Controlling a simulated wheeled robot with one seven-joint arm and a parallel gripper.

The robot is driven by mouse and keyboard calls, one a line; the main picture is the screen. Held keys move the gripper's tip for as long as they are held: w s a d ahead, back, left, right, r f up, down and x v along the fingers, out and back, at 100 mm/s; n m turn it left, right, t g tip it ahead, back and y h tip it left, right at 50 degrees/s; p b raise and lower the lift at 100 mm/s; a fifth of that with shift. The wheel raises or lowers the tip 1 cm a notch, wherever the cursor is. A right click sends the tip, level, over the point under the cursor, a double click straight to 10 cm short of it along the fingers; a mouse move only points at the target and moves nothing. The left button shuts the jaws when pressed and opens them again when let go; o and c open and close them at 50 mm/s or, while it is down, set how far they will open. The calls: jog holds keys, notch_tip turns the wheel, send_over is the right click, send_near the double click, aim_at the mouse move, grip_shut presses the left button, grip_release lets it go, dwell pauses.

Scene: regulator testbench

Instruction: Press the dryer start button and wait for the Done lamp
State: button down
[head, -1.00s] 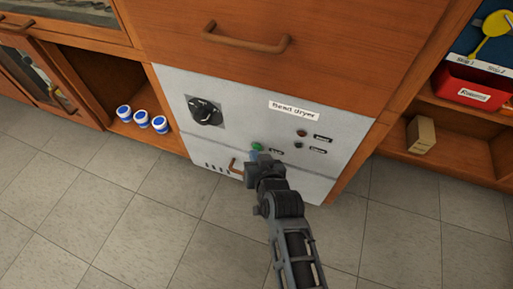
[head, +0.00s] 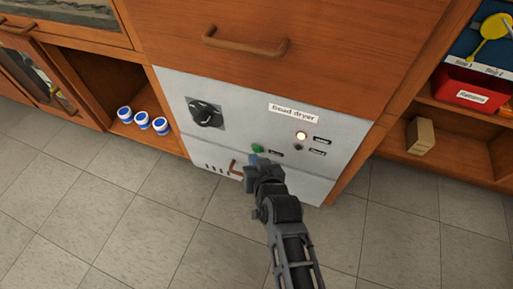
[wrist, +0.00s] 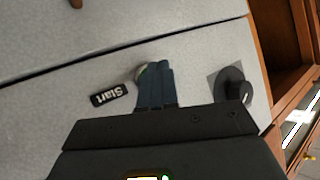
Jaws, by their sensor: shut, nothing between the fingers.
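The white bead dryer panel (head: 225,145) is set into the wooden cabinet. Its green start button (head: 257,149) is near the panel's lower middle. My gripper (head: 254,160) is shut and empty, with its blue fingertips at the button. In the wrist view the fingers (wrist: 155,82) cover most of the button (wrist: 139,73), beside the "Start" label (wrist: 108,95); contact cannot be told for sure. The upper indicator lamp (head: 301,135) glows bright white. The lower lamp (head: 298,147) is dark. The small labels beside the lamps are too small to read.
A black knob (head: 205,113) is on the panel's upper left, with a brownish handle (head: 235,169) low down. A wooden drawer handle (head: 245,42) juts out above. White-and-blue jars (head: 143,118) stand in the left shelf. The tiled floor in front is clear.

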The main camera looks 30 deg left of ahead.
jog(key=shift+s, duration=0.25)
jog(key=shift+s+d, duration=0.1)
jog(key=shift+s, duration=0.05)
jog(key=s+p, duration=0.1)
jog(key=s, duration=0.1)
jog(key=s+d+p, duration=0.1)
jog(key=s+p, duration=0.1)
jog(key=shift+s, duration=0.3)
dwell(0.8)
